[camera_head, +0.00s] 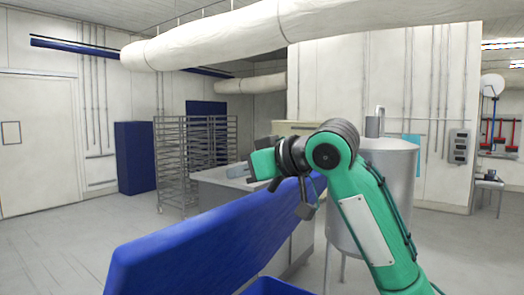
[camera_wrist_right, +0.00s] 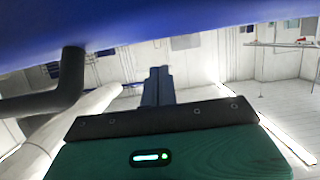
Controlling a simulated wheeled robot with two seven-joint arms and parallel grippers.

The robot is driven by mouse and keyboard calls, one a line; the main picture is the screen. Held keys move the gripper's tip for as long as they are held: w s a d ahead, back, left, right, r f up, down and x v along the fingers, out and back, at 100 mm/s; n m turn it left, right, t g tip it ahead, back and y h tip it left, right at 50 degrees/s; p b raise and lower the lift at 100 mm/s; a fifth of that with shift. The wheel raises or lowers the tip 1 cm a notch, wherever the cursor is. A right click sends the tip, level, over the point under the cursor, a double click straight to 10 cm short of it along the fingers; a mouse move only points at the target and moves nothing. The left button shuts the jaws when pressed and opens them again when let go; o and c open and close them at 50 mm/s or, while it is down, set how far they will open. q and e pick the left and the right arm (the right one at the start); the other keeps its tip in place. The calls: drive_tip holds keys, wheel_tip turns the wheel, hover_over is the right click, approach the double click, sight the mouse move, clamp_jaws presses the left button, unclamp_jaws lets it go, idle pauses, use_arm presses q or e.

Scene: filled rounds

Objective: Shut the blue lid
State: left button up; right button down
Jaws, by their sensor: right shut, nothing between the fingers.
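The blue lid (camera_head: 205,240) is a large panel slanting across the lower middle of the head view, raised and tilted. Below it, part of a blue body (camera_head: 268,287) shows at the bottom edge. The lid also fills the top of the right wrist view (camera_wrist_right: 150,25). My right gripper (camera_head: 238,171) points left beside the lid's upper edge, near its right end. Its fingers (camera_wrist_right: 157,84) are together with nothing between them. I cannot tell whether the gripper touches the lid. My left gripper is not in view.
A steel tank (camera_head: 385,165) stands behind my right arm. A grey-topped counter (camera_head: 222,178) is behind the lid, and a wire rack (camera_head: 190,160) and blue cabinet (camera_head: 135,158) stand further back. The floor at left (camera_head: 60,235) is clear.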

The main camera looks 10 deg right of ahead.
sight(254, 198)
drive_tip(key=shift+w+a+f+p, duration=0.15)
drive_tip(key=shift+w+a+p, duration=0.1)
drive_tip(key=shift+p, duration=0.05)
drive_tip(key=shift+s+d+f+p, duration=0.65)
drive_tip(key=shift+s+d+f, duration=0.1)
drive_tip(key=shift+s+d, duration=0.3)
drive_tip(key=shift+s+d+f, duration=0.1)
drive_tip(key=shift+d+f, duration=0.05)
drive_tip(key=shift+d, duration=0.05)
drive_tip(key=shift+f, duration=0.1)
drive_tip(key=shift+a+f, duration=0.1)
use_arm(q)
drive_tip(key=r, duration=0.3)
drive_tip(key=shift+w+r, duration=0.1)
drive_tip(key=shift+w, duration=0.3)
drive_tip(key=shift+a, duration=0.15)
use_arm(e)
drive_tip(key=shift+s+d+f, duration=0.1)
drive_tip(key=shift+s+d, duration=0.05)
drive_tip(key=shift+d, duration=0.05)
